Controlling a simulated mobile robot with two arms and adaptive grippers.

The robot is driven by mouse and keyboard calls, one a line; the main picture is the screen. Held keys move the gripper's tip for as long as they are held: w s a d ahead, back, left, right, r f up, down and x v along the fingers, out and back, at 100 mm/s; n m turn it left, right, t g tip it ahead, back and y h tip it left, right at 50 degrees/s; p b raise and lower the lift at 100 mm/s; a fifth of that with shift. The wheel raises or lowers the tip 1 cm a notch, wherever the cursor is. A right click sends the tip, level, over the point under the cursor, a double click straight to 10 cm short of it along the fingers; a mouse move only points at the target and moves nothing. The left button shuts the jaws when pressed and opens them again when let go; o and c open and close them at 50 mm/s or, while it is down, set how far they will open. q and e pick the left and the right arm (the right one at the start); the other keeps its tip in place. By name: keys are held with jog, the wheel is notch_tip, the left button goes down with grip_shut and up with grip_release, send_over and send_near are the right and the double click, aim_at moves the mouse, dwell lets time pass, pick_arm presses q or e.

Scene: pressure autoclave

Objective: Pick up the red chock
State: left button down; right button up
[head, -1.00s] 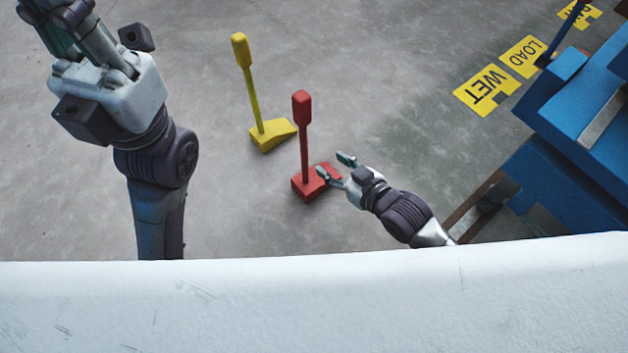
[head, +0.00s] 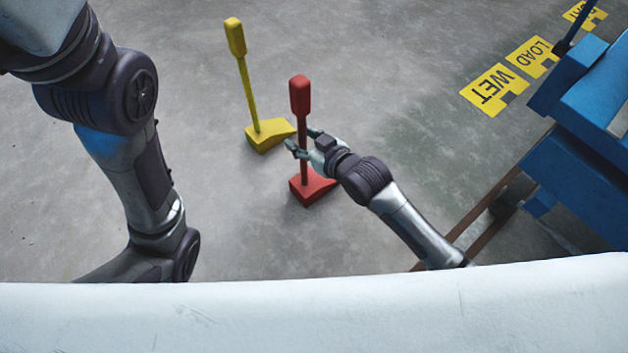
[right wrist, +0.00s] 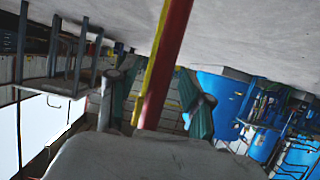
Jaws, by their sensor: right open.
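The red chock (head: 312,190) stands on the floor with its wedge base down and its red post upright, topped by a thick red grip (head: 300,95). My right gripper (head: 301,139) is open at the post, below the grip and above the wedge. One finger shows on each side of the post. In the right wrist view the red post (right wrist: 168,65) runs between the two green fingers (right wrist: 158,92); I cannot tell whether either touches it. My left gripper is out of view; only left arm links show.
A yellow chock (head: 268,136) with its own upright post stands just behind and left of the red one. A blue machine (head: 580,170) on rails (head: 480,232) is at the right. Yellow floor signs (head: 494,90) lie beyond. Open floor lies around the chocks.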

jog(key=shift+w+a, duration=0.1)
jog(key=shift+w, duration=0.05)
grip_shut()
jog(key=shift+r, duration=0.15)
dwell(0.4)
